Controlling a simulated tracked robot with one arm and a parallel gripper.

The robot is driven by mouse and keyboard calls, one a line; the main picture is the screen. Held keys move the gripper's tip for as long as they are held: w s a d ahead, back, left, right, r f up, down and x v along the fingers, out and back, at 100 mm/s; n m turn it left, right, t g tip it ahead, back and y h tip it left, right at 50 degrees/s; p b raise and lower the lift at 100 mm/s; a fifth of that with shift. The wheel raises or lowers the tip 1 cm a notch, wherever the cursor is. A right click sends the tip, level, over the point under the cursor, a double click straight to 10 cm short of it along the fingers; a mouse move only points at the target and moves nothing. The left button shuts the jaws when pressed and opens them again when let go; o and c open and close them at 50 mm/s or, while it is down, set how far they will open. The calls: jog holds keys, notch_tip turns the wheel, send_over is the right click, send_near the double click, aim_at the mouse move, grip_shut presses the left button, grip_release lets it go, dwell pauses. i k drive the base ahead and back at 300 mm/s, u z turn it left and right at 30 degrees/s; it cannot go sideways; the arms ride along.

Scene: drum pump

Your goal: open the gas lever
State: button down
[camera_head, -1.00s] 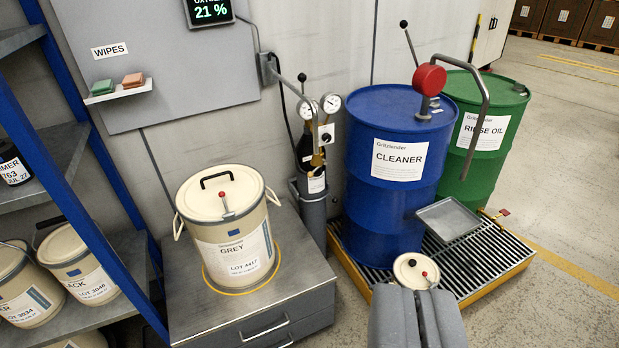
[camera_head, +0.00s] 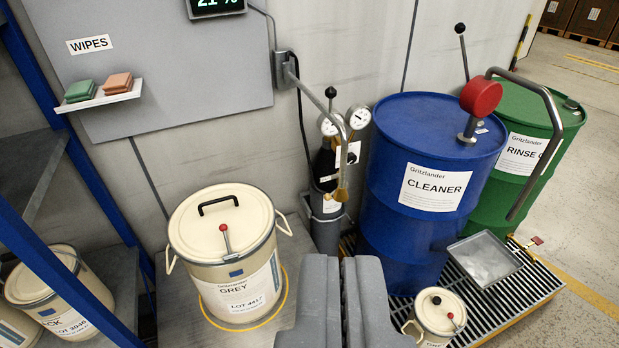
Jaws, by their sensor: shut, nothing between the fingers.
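A dark gas cylinder (camera_head: 324,215) stands in a grey holder against the wall, with two round gauges (camera_head: 358,117) at its top. A thin lever with a black ball knob (camera_head: 331,92) stands upright beside the gauges. I cannot tell for sure that it is the gas lever. A grey bent pipe with a brass nozzle (camera_head: 341,195) hangs in front of the cylinder and partly hides it. My gripper (camera_head: 347,262) is shut and empty at the bottom centre. In the picture it is below the cylinder, apart from the lever.
The cream GREY drum (camera_head: 225,255) stands left on a bench. The blue CLEANER drum (camera_head: 432,185) with a red-headed pump (camera_head: 481,97) stands right, before the green drum (camera_head: 520,140). A small cream pail (camera_head: 440,313) and metal tray (camera_head: 486,258) are on the grating. Shelves (camera_head: 68,170) edge the left.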

aim_at(328, 196)
jog(key=z, duration=0.15)
jog(key=i, duration=1.45)
jog(key=z, duration=0.6)
